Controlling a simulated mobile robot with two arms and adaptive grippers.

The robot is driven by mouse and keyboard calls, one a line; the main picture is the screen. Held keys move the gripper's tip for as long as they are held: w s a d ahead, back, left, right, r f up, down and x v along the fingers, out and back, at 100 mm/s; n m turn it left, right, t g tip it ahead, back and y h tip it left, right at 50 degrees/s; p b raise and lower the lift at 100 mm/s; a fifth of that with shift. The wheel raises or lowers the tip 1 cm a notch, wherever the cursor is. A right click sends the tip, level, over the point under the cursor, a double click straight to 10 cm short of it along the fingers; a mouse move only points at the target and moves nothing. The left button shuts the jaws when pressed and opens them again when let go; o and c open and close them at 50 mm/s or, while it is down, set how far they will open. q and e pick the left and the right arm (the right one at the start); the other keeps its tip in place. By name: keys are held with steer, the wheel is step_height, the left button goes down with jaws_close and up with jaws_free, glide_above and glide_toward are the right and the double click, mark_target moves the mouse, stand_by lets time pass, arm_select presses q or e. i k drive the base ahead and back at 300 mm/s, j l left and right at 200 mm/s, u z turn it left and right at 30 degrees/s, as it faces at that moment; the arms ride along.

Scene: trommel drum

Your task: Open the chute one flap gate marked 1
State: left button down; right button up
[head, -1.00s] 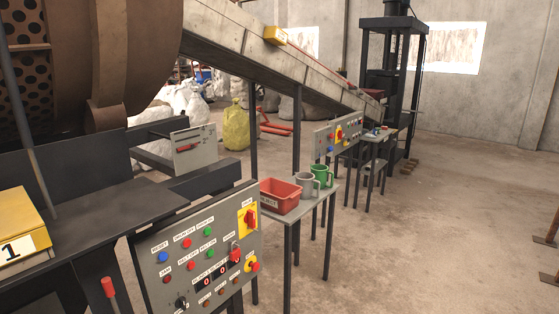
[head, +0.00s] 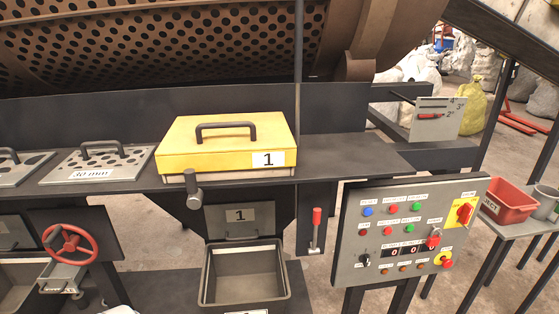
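A thin bar runs along the plate's lower edge; the plate looks lowered across the chute mouth. An open grey bin (head: 243,300) stands just below the plate. Neither of my grippers is in view.
A control panel (head: 347,245) with buttons and switches stands right of the chute. A red handwheel (head: 70,245) is at the left. Perforated plates with handles (head: 100,170) lie on the table, and the perforated drum (head: 190,40) is behind. A red bin (head: 510,203) stands far right.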

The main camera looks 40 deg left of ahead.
mark_target(235, 222)
steer(key=u, duration=1.7)
steer(key=i+j, duration=0.25)
